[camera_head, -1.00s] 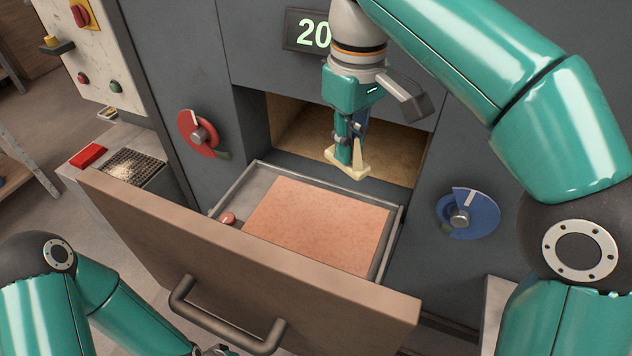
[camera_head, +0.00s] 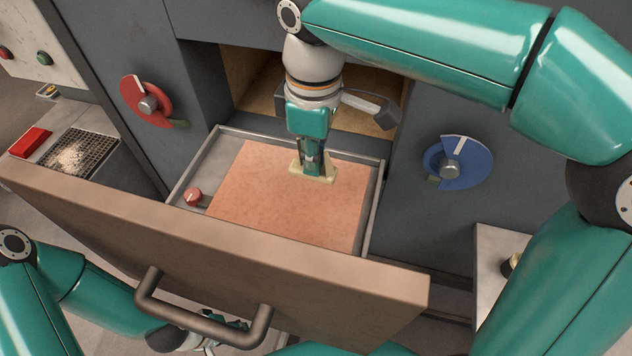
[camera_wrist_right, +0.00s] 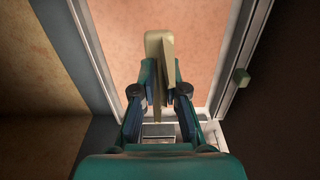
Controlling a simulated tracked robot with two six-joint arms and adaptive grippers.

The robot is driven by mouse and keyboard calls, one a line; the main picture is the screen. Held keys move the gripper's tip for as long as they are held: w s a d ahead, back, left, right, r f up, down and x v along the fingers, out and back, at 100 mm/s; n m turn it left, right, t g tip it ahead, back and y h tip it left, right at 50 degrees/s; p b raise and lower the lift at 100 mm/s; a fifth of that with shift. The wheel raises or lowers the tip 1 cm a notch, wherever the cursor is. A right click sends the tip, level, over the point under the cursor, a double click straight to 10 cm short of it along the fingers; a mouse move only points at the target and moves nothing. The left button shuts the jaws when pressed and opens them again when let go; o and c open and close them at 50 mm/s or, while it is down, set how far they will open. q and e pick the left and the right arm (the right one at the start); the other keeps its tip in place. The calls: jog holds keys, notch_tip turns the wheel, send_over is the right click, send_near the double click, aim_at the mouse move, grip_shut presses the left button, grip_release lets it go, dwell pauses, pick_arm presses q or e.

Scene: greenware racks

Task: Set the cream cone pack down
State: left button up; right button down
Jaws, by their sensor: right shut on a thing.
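The cream cone pack (camera_head: 327,178) is between the fingers of my right gripper (camera_head: 313,171), which points down and is shut on it. In the right wrist view the pack (camera_wrist_right: 158,46) shows as a pale base with a slim cone between the fingertips (camera_wrist_right: 160,85). It is over the far part of the pink slab (camera_head: 285,205) in the pulled-out drawer; I cannot tell whether it touches the slab. My left gripper (camera_head: 226,321) is low, partly hidden behind the drawer handle; its fingers are unclear.
The drawer front (camera_head: 215,235) and its handle (camera_head: 205,326) stand nearest me. A small reddish disc (camera_head: 193,197) lies left of the slab. A red dial (camera_head: 150,103) and a blue dial (camera_head: 460,162) flank the opening. Most of the slab is bare.

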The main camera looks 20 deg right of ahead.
jog(key=shift+s+f, duration=0.15)
jog(key=shift+f, duration=3.15)
jog(key=shift+b, duration=0.3)
jog(key=c, duration=1.2)
grip_release()
jog(key=shift+f, duration=0.1)
notch_tip(320, 180, up, 12)
jog(key=shift+r+p, duration=0.15)
jog(key=shift+p, duration=0.7)
